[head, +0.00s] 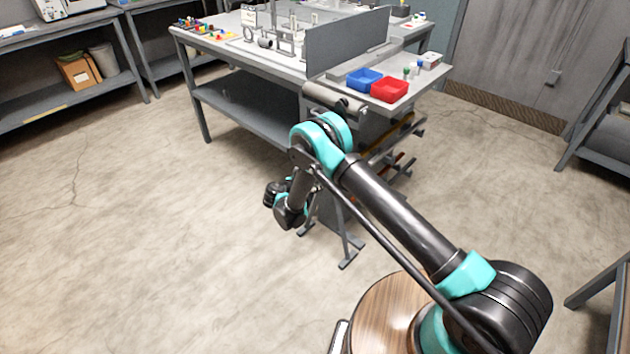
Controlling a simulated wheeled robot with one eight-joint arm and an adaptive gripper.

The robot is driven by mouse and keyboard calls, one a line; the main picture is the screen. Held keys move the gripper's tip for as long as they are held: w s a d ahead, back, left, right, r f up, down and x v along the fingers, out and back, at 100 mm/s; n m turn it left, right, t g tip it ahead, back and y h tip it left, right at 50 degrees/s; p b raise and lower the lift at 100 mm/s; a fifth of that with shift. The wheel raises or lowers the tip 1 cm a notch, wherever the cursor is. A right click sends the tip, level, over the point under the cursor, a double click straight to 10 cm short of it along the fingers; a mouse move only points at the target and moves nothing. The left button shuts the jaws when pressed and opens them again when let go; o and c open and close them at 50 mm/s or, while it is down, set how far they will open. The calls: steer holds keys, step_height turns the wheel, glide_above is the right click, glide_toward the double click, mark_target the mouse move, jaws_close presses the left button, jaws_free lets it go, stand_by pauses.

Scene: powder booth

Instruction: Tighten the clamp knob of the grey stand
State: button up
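A grey stand (349,248) is on the floor in front of the workbench. Its splayed feet show below my arm. A grey roller (334,99) at the bench's near edge seems to be its top, but my arm covers most of what lies between. I cannot make out the clamp knob. My arm reaches from the lower right across the stand and bends down at its far end. My gripper (272,194) appears small and dark at the arm's end, left of the stand's feet in the picture. Its fingers are too small to tell whether they are open or shut.
The workbench (255,109) holds a blue bin (364,79), a red bin (389,90), an upright grey panel (346,42) and small parts. Shelving (68,99) stands at the left, a rack (600,112) at the right. Bars stick out right of the stand. The left floor is clear.

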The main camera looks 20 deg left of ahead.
steer(key=c, duration=1.2)
steer(key=shift+o, duration=0.2)
steer(key=shift+m, duration=0.3)
steer(key=shift+m+t+y, duration=0.8)
steer(key=shift+m+y, duration=0.4)
steer(key=shift+m, duration=0.6)
steer(key=o, duration=1.2)
steer(key=shift+c, duration=0.2)
